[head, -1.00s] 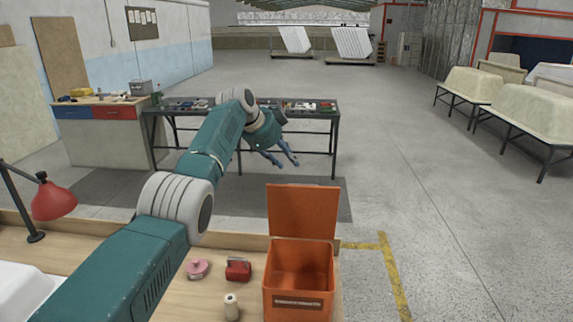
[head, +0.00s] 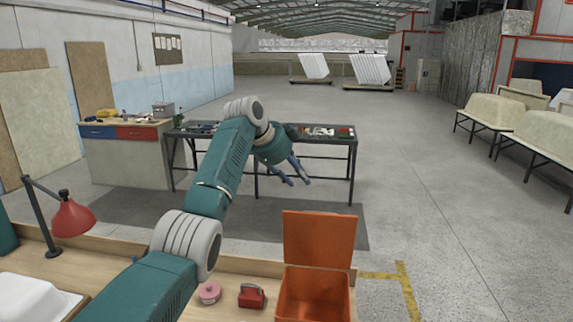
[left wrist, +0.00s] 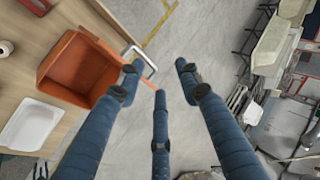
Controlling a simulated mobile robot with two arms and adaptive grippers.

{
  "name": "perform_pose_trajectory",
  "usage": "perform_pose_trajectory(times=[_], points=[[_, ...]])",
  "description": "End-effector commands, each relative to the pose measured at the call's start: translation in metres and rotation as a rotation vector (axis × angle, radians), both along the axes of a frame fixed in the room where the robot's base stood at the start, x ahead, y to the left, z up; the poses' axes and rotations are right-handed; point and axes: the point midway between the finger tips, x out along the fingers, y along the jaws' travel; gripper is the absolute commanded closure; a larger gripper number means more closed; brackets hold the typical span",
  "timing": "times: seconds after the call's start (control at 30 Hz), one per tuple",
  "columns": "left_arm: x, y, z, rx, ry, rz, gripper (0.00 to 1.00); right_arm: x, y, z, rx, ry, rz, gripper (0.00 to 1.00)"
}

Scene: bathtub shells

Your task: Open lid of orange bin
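The orange bin (head: 317,293) stands on the wooden bench at the lower middle of the head view, its front cut off by the frame. Its orange lid (head: 320,238) stands up at the back edge, and the bin's mouth is uncovered. The bin also shows in the left wrist view (left wrist: 85,68), with its inside visible and seemingly empty. My left gripper (head: 299,180) is open and empty, above and beyond the lid in the head view and not touching it. Its spread blue fingers show in the left wrist view (left wrist: 159,72). I do not make out my right gripper.
A red object (head: 251,296) and a pink round item (head: 209,293) lie left of the bin. A red lamp (head: 72,217) and a white tub (head: 35,298) are further left. A black-framed table (head: 340,150) stands beyond.

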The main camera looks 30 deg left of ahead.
Motion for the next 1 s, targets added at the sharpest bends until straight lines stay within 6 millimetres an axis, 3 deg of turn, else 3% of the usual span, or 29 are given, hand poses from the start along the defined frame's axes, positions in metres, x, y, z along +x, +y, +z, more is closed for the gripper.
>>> perform_pose_trajectory(times=[0.1, 0.3, 0.73, 0.77, 0.9, 0.97, 1.0], points=[[-0.017, 0.007, 0.021, 0.001, -0.003, 0.001, 0.65, 0.0, 0.001, 0.0, 0.0, -0.001, 0.0, 0.6], [-0.037, 0.013, 0.044, -0.001, -0.001, 0.0, 0.65, 0.001, 0.001, 0.0, 0.001, -0.001, 0.0, 0.6], [-0.044, 0.015, 0.052, -0.002, 0.0, 0.0, 0.65, 0.001, 0.001, 0.0, 0.001, -0.001, 0.0, 0.6], [-0.044, 0.015, 0.052, -0.002, 0.0, 0.0, 0.71, 0.001, 0.001, 0.0, 0.001, -0.001, 0.0, 0.6], [-0.044, 0.01, 0.028, -0.001, 0.025, 0.02, 0.99, 0.001, 0.001, -0.001, 0.001, -0.002, 0.0, 0.6], [-0.045, 0.006, 0.0, 0.0, 0.051, 0.047, 1.0, 0.002, 0.001, -0.001, 0.002, -0.003, 0.0, 0.6], [-0.047, 0.0, -0.024, 0.0, 0.074, 0.072, 1.0, 0.003, 0.001, -0.001, 0.001, -0.004, 0.0, 0.6]])
